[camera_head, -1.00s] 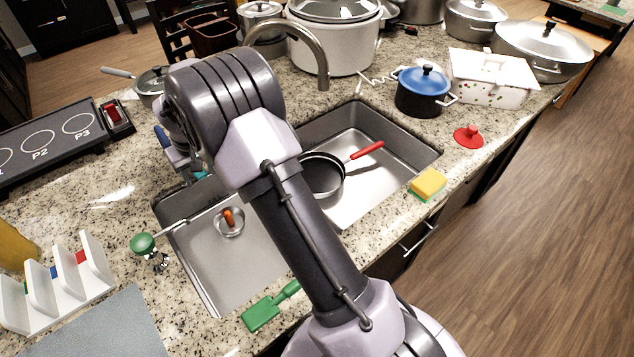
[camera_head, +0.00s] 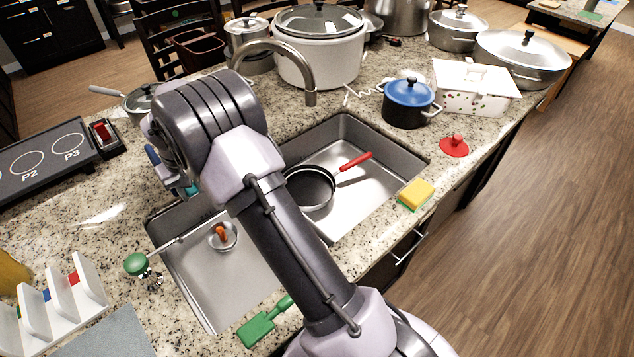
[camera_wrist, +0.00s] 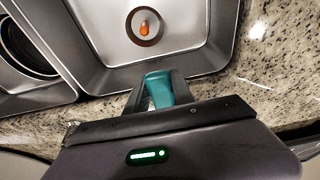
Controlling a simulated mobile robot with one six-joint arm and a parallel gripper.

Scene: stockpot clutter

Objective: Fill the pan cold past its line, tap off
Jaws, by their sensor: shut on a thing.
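The pan (camera_head: 309,188), dark inside with a red handle (camera_head: 356,161), sits in the right sink basin (camera_head: 375,190). Part of a round dark pan also shows at the left of the wrist view (camera_wrist: 22,48). The grey arched tap (camera_head: 275,48) stands behind the sink, its spout end above the right basin; I see no water stream. My gripper (camera_wrist: 160,90) is shut on a teal piece (camera_wrist: 159,88) by the left basin's edge; I cannot tell what it belongs to. In the head view my arm mostly hides the gripper.
The left basin (camera_head: 215,290) holds an orange-topped drain piece (camera_head: 222,236). A green-knobbed metal piece (camera_head: 136,263) stands left of it.

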